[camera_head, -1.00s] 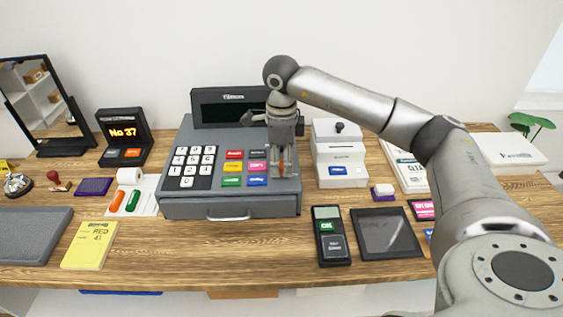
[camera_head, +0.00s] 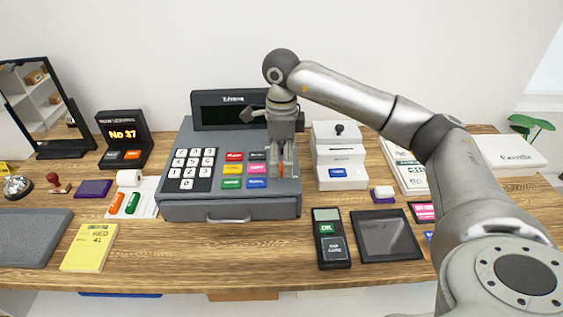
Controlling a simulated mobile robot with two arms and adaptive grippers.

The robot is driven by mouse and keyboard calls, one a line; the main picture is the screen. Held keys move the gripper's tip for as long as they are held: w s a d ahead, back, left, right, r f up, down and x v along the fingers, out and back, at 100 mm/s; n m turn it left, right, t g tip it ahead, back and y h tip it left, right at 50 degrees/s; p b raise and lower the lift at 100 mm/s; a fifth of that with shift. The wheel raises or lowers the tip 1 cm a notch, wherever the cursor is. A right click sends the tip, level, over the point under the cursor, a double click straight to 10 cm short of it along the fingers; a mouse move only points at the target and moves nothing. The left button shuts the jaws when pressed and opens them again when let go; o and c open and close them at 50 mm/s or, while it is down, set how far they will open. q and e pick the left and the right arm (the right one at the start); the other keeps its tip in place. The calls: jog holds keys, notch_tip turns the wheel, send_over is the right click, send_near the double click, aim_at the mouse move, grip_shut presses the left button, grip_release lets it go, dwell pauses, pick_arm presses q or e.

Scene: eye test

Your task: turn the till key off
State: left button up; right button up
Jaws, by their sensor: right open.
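The grey till (camera_head: 230,208) stands in the middle of the counter, with white number keys and coloured buttons on its sloping top. My right gripper (camera_head: 281,174) points down over the right part of that top, just right of the coloured buttons. Its fingers are open. A small orange-red piece (camera_head: 282,171), which looks like the till key, shows at the fingertips. The fingers hide most of it, so I cannot tell its turn or whether they touch it. My left gripper is not in view.
The till display (camera_head: 232,111) rises behind the gripper. A white box with a black knob (camera_head: 340,170) stands close on the right. A card terminal (camera_head: 331,238) and a dark pad (camera_head: 385,235) lie in front. The counter before the till drawer is clear.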

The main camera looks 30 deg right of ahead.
aim_at(281, 165)
notch_tip(281, 165, up, 10)
jog(key=shift+r, duration=0.2)
